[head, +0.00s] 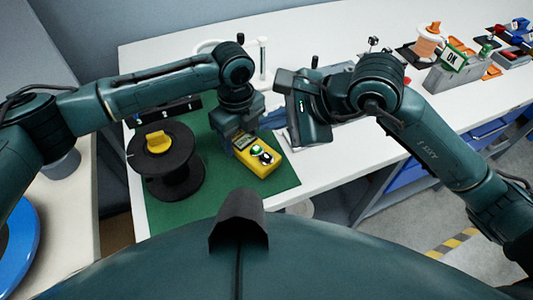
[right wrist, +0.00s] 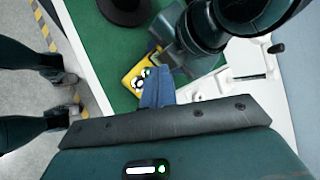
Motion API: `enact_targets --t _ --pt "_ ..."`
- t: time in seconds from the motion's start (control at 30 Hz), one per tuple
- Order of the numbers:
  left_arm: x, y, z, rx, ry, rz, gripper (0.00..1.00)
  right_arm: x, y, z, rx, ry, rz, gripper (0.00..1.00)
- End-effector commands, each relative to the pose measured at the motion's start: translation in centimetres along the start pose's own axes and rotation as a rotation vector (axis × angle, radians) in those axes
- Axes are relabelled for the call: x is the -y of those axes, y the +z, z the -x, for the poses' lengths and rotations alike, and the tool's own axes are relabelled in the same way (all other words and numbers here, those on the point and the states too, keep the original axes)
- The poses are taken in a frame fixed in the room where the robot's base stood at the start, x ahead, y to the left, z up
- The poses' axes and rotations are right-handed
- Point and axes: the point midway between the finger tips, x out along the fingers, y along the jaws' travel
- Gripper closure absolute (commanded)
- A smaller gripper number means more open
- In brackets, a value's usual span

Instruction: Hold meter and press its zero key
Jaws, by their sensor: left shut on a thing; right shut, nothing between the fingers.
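The yellow meter (head: 266,170) has a small grey display, a round dial and light keys on its face. It is over the green mat (head: 222,200); I cannot tell whether it touches it. My left gripper (head: 238,145) is shut on the meter's far end. In the right wrist view part of the meter (right wrist: 132,77) shows just beyond my right fingers, partly hidden by them and the left arm. My right gripper (right wrist: 157,82) is shut and empty, apart from the meter in the head view, to its upper right. The zero key cannot be singled out.
A black spool (head: 183,178) with a yellow top stands on the mat left of the meter. A white fixture (right wrist: 235,85) lies beyond the mat.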

Motion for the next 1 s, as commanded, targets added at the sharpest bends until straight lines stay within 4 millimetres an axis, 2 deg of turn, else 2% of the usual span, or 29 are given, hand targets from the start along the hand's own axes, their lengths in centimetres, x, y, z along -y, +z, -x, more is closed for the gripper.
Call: enact_targets --t 0.2,0.5,1.0 --pt "0.0 0.0 0.0 0.000 -0.001 0.000 0.77 -1.8 -1.7 -2.3 -0.001 0.004 -0.004 1.00" --pt "0.0 0.0 0.0 0.000 -0.001 0.000 0.77 -3.2 -3.2 -4.4 0.000 0.002 -0.002 1.00" --pt "0.0 0.0 0.0 0.000 -0.001 0.000 0.77 -3.5 -3.5 -4.8 -0.001 0.001 0.000 1.00"
